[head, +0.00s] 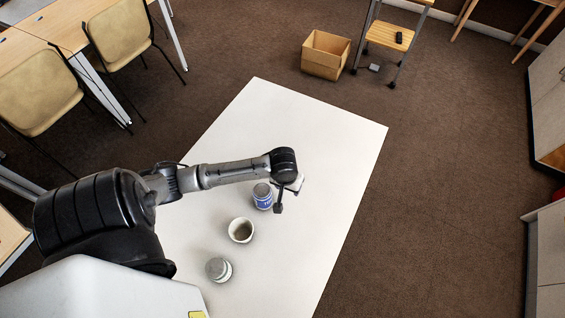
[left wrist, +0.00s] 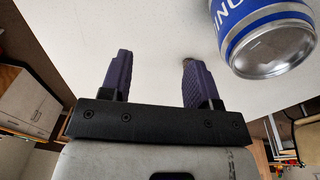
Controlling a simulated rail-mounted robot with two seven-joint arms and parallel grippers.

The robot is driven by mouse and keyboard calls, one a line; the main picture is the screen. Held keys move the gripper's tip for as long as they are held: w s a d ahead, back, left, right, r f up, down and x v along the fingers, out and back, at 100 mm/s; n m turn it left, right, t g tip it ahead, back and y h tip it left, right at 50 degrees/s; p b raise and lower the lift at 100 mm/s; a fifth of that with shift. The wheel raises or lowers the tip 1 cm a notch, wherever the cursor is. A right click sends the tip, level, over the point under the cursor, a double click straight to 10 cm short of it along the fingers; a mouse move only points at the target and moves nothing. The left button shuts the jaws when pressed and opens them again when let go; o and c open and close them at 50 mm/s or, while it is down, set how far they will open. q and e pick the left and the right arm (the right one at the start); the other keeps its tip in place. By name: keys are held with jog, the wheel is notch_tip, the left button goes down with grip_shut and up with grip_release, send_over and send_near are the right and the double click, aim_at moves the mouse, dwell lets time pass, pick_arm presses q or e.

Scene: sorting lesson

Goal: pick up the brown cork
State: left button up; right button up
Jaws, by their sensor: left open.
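I cannot make out the brown cork for sure in either view. In the left wrist view, a small dull grey-brown patch (left wrist: 187,61) shows at the tip of the right-hand finger; it is too small and too hidden to identify. My left gripper (left wrist: 155,62) is open, its two purple fingers apart with bare white table between them. In the head view my left arm reaches over the white table (head: 330,140), its wrist just right of the blue-labelled can; the fingers are not clear there. My right gripper is in neither view.
The blue and silver can (head: 262,197) stands close beside my left wrist and fills the upper right of the left wrist view (left wrist: 262,40). A white cup (head: 241,230) and a grey-lidded jar (head: 218,269) stand nearer me. The table's far part is clear.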

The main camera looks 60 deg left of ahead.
pick_arm(q)
jog(key=w+a+r+n+g+p, duration=0.1)
jog(key=w+a+r+n, duration=0.1)
jog(key=a+n, duration=0.25)
jog(key=w+a+r+n+p, duration=0.1)
jog(key=a+r+n, duration=0.2)
jog(key=a, duration=0.3)
jog(key=shift+n, duration=0.45)
notch_tip(320, 180, down, 9)
jog(key=shift+w+a+r+b, duration=0.1)
jog(key=shift+w+a+b, duration=0.05)
jog(key=shift+b, duration=0.7)
jog(key=shift+f+b, duration=0.8)
jog(key=shift+f, duration=1.85)
grip_shut()
